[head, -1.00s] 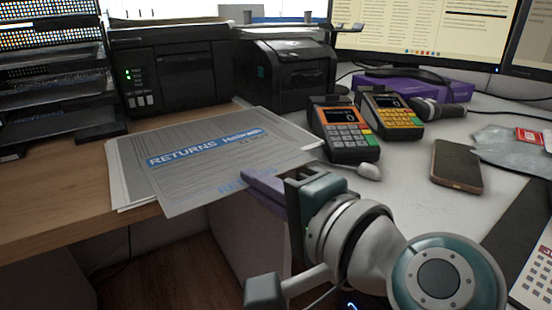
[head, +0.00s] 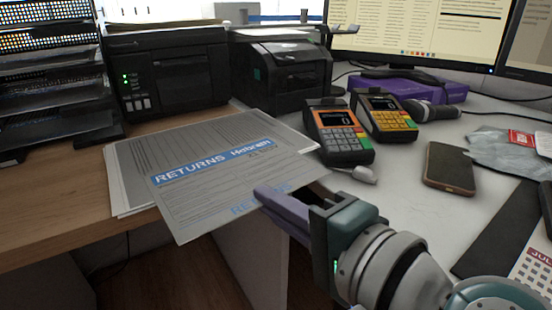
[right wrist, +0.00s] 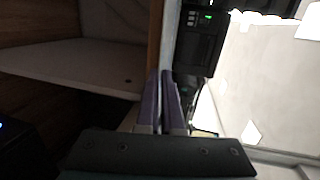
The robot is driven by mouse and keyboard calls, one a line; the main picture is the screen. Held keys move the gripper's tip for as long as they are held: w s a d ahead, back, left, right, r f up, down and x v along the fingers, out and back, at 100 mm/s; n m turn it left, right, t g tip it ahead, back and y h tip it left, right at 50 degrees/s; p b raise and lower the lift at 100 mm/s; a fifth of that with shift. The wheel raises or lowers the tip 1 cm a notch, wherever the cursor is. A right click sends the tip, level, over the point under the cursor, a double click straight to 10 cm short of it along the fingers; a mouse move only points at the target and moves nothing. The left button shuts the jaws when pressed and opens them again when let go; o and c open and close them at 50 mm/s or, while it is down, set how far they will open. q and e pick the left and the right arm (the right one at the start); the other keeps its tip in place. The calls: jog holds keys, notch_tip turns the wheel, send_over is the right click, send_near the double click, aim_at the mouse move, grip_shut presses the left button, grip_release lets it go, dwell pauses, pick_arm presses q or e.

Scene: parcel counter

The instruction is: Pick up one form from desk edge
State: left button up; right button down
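The top form (head: 200,205), a grey printed sheet with a blue "RETURNS" band, lies over a stack of forms and juts past the front desk edge. Its near right edge is at the purple fingertips of my right gripper (head: 266,193), which appears shut on it. In the right wrist view the two fingers (right wrist: 160,85) are close together with a thin pale line between them, the sheet seen edge-on. The stack of forms (head: 120,190) shows a pale border at the left. My left gripper is not in view.
A black printer (head: 180,75) and a label printer (head: 285,75) stand behind the forms. Two card terminals (head: 338,132) (head: 383,115), a phone (head: 449,167) and a scanner (head: 435,110) lie to the right. Open space lies below the desk edge.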

jog(key=shift+s+d+r, duration=0.1)
jog(key=shift+s+d+r+p, duration=1.25)
jog(key=shift+s+r+p, duration=0.25)
jog(key=shift+p, duration=0.15)
